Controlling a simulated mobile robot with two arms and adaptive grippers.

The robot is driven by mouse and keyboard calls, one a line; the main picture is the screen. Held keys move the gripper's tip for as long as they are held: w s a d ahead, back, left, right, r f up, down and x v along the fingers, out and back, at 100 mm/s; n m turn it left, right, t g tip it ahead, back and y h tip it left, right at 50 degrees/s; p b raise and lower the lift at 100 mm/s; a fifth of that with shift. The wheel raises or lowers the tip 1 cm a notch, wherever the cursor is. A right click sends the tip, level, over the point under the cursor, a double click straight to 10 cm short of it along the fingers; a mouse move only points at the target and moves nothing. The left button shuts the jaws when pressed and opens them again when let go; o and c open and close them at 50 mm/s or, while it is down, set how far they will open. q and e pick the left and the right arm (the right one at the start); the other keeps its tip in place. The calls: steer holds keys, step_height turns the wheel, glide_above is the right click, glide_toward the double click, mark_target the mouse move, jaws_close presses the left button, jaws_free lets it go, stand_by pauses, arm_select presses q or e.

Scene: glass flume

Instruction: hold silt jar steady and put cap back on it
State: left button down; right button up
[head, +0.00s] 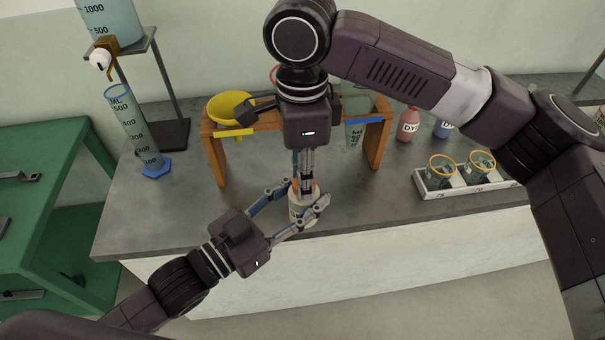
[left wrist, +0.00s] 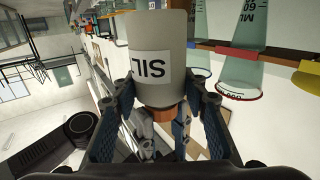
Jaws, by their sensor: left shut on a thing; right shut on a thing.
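The silt jar (head: 296,211) is a pale, upright jar near the front edge of the grey bench. In the left wrist view it appears upside down, with a white label (left wrist: 151,72) reading "SIL". My left gripper (head: 303,212) is shut around the jar from the lower left; its fingers flank the jar in the left wrist view (left wrist: 160,100). The orange-brown cap (left wrist: 157,114) is at the jar's mouth. My right gripper (head: 306,188) comes from above, shut on the cap. Its fingers hide much of the cap, and I cannot tell whether it is seated.
Behind the jar stands a wooden rack (head: 373,140) with a yellow funnel (head: 232,106). A graduated cylinder (head: 130,125) stands left. A white tray (head: 466,194) with beakers and a red dye bottle (head: 408,125) are right. A green table (head: 50,150) is far left.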

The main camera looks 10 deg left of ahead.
steer(key=o, duration=0.7)
steer(key=shift+o, duration=0.2)
steer(key=shift+r, duration=2.3)
